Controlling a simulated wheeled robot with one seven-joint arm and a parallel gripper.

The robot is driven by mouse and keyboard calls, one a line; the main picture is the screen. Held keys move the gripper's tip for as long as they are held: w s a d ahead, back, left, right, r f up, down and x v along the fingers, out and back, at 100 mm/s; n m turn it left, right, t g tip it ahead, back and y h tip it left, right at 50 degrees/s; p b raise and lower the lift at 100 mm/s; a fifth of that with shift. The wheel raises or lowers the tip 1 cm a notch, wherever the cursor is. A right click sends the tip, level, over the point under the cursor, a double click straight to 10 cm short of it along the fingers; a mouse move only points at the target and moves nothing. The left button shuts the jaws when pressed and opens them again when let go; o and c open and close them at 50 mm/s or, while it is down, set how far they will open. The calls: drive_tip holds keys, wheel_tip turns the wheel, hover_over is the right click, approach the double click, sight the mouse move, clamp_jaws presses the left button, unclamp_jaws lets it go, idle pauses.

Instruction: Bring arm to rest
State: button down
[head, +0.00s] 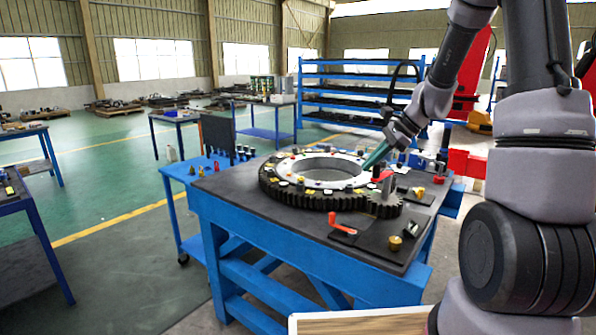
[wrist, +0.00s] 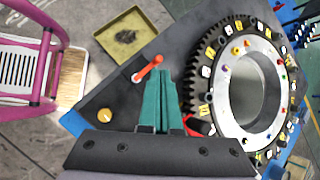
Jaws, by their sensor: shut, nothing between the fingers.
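My gripper (head: 376,155) is above the right rear part of the workbench (head: 240,205), beside a large toothed ring gear (head: 268,185). Its green fingers are together and hold nothing; they also show in the wrist view (wrist: 161,85). In the head view the arm reaches in from the right and slopes down to the bench. In the wrist view the ring gear (wrist: 205,75) lies right of the fingers. Its pale inner ring carries small coloured pieces. Whether the fingertips touch anything below cannot be told.
A small pinion gear (head: 384,207), an orange-red handle (head: 340,224) and a brass knob (head: 395,243) sit on the bench near the ring. A blue shelf rack (head: 345,88) stands behind. A pink-framed item (wrist: 45,50) shows in the wrist view.

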drive_tip(key=s+r+n+t+h, duration=0.2)
drive_tip(key=s+r+n, duration=0.4)
drive_tip(key=s+r, duration=0.3)
drive_tip(key=s+d+r+n+t+h, duration=0.1)
drive_tip(key=s+r+n, duration=0.5)
drive_tip(key=s, duration=0.8)
wheel_tip(320, 180, up, 4)
drive_tip(key=shift+s+d+f+t+h, duration=0.1)
drive_tip(key=shift+s+d+t+h, duration=0.1)
drive_tip(key=shift+t+h, duration=0.8)
